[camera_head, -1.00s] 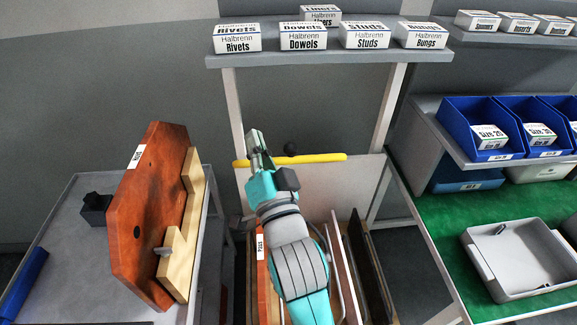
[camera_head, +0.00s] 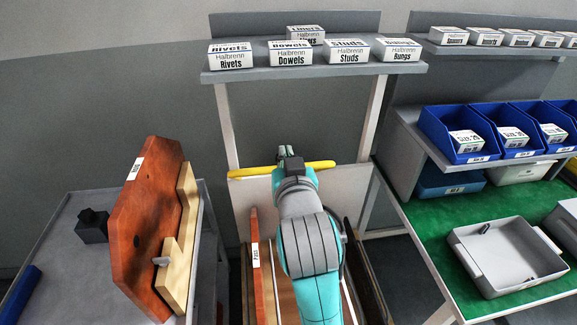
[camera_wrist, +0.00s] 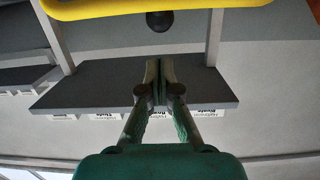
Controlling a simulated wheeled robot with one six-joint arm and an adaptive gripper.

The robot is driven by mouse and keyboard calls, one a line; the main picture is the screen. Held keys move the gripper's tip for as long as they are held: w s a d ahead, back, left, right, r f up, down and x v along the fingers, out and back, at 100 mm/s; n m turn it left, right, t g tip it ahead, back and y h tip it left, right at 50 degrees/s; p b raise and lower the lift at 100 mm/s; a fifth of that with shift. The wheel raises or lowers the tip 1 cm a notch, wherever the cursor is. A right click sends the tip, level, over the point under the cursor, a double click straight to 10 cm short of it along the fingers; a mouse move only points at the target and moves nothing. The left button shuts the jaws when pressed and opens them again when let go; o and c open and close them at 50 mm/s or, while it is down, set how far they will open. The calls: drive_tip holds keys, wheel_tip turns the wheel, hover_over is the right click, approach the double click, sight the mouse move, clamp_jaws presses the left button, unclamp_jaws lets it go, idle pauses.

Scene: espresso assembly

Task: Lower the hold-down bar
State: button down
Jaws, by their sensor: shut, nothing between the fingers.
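The hold-down bar is a yellow bar (camera_head: 245,172) that runs across the front of the rack, below the upper shelf. In the wrist view the yellow bar (camera_wrist: 110,9) crosses the top of the picture, with a round black knob (camera_wrist: 160,20) at its edge. My gripper (camera_head: 288,152) is at the middle of the bar in the head view and covers part of it, including the knob. In the wrist view my gripper (camera_wrist: 160,65) is shut and empty, its fingertips apart from the knob. Whether any part touches the bar is unclear.
Upright boards, one reddish (camera_head: 256,270), stand in the rack below the bar. A shelf (camera_head: 310,74) with labelled boxes is above. A cart (camera_head: 60,240) holding a red-brown panel (camera_head: 150,220) stands left. A green bench (camera_head: 425,215) with a grey tray (camera_head: 510,257) stands right.

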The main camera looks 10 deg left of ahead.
drive_tip(key=x, duration=0.4)
drive_tip(key=shift+w+a, duration=0.1)
drive_tip(key=shift+w, duration=0.1)
drive_tip(key=f, duration=0.1)
drive_tip(key=s+f, duration=0.2)
drive_tip(key=shift+d+f, duration=0.2)
drive_tip(key=shift+f, duration=0.1)
drive_tip(key=s+d+f, duration=0.1)
drive_tip(key=s+f, duration=0.3)
drive_tip(key=f, duration=0.3)
drive_tip(key=s+d+f, duration=0.1)
drive_tip(key=s+f, duration=0.3)
drive_tip(key=f, duration=0.4)
drive_tip(key=shift+d+f, duration=0.15)
drive_tip(key=shift+f, duration=0.15)
drive_tip(key=shift+r, duration=0.1)
